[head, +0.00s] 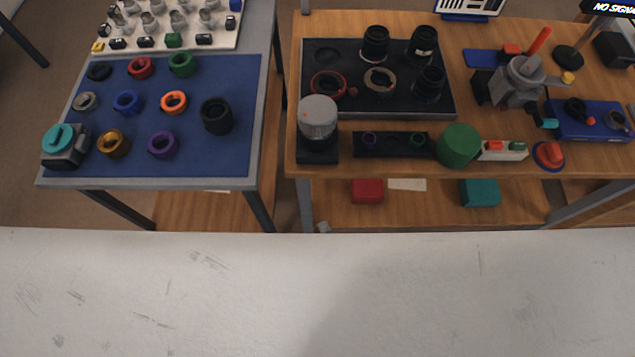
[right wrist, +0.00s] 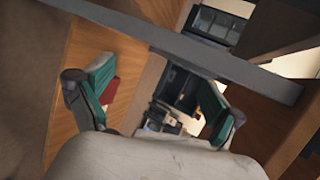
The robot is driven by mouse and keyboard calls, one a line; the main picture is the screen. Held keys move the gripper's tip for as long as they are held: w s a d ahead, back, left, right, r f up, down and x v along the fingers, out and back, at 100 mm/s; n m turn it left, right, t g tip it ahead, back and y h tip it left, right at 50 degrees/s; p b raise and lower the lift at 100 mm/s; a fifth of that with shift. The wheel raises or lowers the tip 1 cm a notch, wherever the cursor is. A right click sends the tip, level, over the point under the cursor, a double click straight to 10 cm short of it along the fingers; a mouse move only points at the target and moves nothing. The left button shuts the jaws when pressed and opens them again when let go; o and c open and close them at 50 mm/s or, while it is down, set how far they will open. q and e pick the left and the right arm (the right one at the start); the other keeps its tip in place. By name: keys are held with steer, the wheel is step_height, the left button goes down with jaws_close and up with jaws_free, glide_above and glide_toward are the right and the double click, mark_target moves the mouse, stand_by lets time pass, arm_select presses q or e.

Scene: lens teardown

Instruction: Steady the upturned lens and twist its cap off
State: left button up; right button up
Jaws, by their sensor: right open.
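In the head view several black lenses stand upright in a dark tray (head: 349,112) on the right-hand wooden table, such as a back lens (head: 375,44), a right lens (head: 422,45) and a front lens (head: 429,83). Another black lens-like cylinder (head: 217,115) stands on the blue mat at left. I cannot tell which is the upturned lens, or make out its cap. My right gripper (right wrist: 155,88) shows in the right wrist view with teal-padded fingers wide apart and nothing between them. My left gripper is in no view.
The blue mat (head: 200,155) holds several coloured rings. A grey-topped cylinder (head: 318,117) and a green cylinder (head: 459,145) stand near the wooden table's front edge. In the right wrist view, a grey table beam (right wrist: 180,42) crosses above the fingers.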

steer(key=w+a+r+m+t+h, duration=0.1)
steer(key=w+a+r+m+t, duration=0.1)
steer(key=r+m, duration=0.45)
steer(key=w+a+r+m+t, duration=0.15)
steer(key=r+m, duration=0.25)
steer(key=r, duration=0.5)
steer(key=m+t+h, duration=0.2)
steer(key=m+h, duration=0.2)
steer(key=m, duration=0.8)
glide_toward(317, 148)
steer(key=w, duration=0.2)
steer(key=shift+n, duration=0.25)
steer(key=w, duration=1.1)
steer(key=shift+d+f, duration=0.1)
steer(key=shift+f, duration=0.25)
steer(key=shift+c, duration=0.4)
steer(key=c, duration=1.4)
steer(key=o, duration=1.4)
steer(key=shift+o, duration=0.2)
steer(key=s, duration=1.2)
steer(key=shift+r, duration=0.3)
